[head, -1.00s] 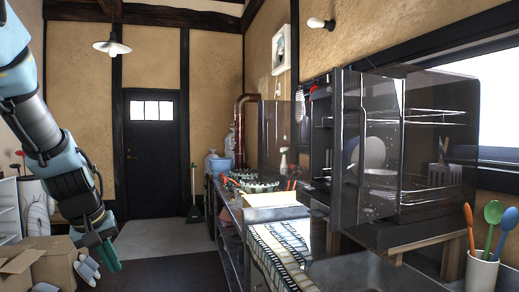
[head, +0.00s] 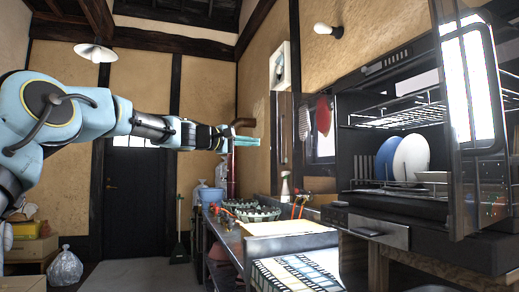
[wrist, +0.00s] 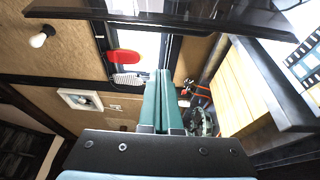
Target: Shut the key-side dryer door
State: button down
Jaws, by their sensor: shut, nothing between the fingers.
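The dish dryer (head: 400,150) stands on the right with its front open, showing racks and plates. Its near glass door (head: 468,190) stands swung out on the right, with a long looped handle. A dark, narrow upright panel (head: 285,130) at the far left end looks like the other door, seen nearly edge-on and open. No keys are clear to me, so I cannot tell which door is the key-side one. My gripper (head: 243,141) is shut and empty, raised level left of the dryer, apart from both doors. In the wrist view its teal fingers (wrist: 158,105) are together.
A counter (head: 240,240) runs below, with a pale board (head: 290,228), film-patterned cloth (head: 300,272), spray bottle (head: 284,188) and green-rimmed tray (head: 255,213). A red mitt (head: 322,115) hangs on the wall. A trash bag (head: 65,267) lies at left. The floor (head: 140,273) is clear toward the back.

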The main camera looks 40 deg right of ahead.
jog(key=d+p, duration=0.5)
jog(key=d, duration=0.4)
jog(key=shift+s+a+b, duration=0.6)
jog(key=shift+s+a, duration=0.05)
jog(key=shift+s, duration=0.25)
jog(key=shift+s+a+b, duration=0.55)
jog(key=shift+s+a, duration=0.05)
jog(key=shift+s, duration=0.25)
jog(key=shift+a+f, duration=0.1)
